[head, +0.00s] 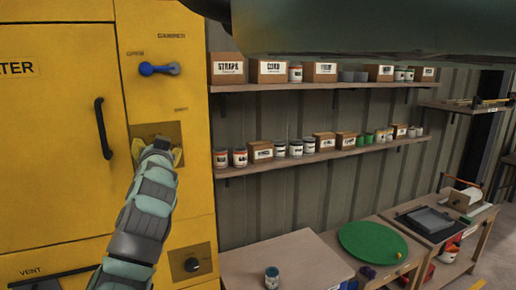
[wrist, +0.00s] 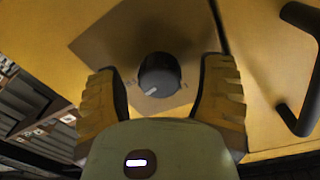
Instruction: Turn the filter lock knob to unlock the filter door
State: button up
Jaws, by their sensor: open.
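The lock knob (wrist: 160,75) is dark and round with a light pointer mark toward its lower left in the wrist view. It sits on a tan square plate (wrist: 110,45) on the yellow cabinet. My gripper (wrist: 160,72) is open, with one yellow-and-black finger on each side of the knob and a visible gap on both sides. In the head view my gripper (head: 158,153) is at the plate and hides most of the knob. The yellow filter door (head: 55,150), with a partly cut-off label ending in "TER", looks closed. Its black handle (head: 103,128) is left of my gripper.
A blue-ended damper lever (head: 158,69) is above my gripper on the same panel. Another dark knob (head: 192,264) is below it. Shelves (head: 300,165) with boxes and cans line the wall at right. A workbench (head: 285,262) stands at lower right.

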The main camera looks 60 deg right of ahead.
jog(key=shift+d, duration=0.1)
jog(key=shift+c, duration=0.3)
grip_shut()
jog(key=shift+f+m+b, duration=0.1)
jog(key=shift+m+b, duration=0.65)
jog(key=shift+m, duration=0.55)
jog(key=shift+o, duration=0.3)
grip_release()
jog(key=shift+s, duration=0.1)
jog(key=v, duration=1.1)
jog(key=shift+s+a, duration=0.15)
jog(key=shift+a, duration=0.35)
